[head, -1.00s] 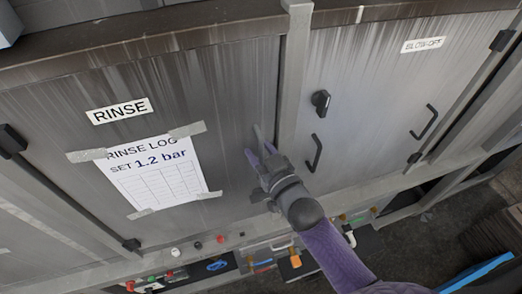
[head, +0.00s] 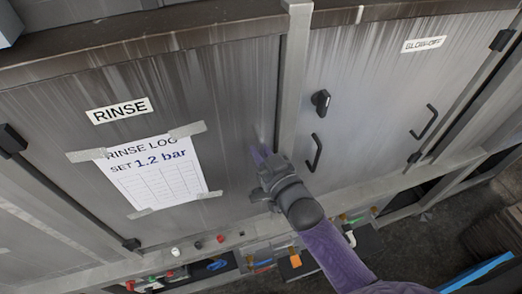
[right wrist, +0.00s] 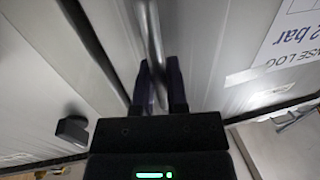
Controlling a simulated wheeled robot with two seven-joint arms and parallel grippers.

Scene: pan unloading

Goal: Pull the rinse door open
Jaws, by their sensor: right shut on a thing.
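The rinse door (head: 225,95) is the grey streaked panel on the left in the head view, with a RINSE label (head: 118,110). It looks closed, beside the upright post (head: 293,75). My right gripper (head: 259,155) is at the door's right side, its fingers close together. In the right wrist view, a slim metal handle (right wrist: 152,40) runs down between the fingertips (right wrist: 160,80), and the gripper is shut on it. The gripper hides most of the handle in the head view. My left gripper is not in view.
A taped rinse log sheet (head: 155,175) is on the door. The blow-off door (head: 375,95) to the right has a black latch (head: 321,100) and black handles, one (head: 315,153) close to my gripper. A ledge with buttons (head: 198,245) runs below.

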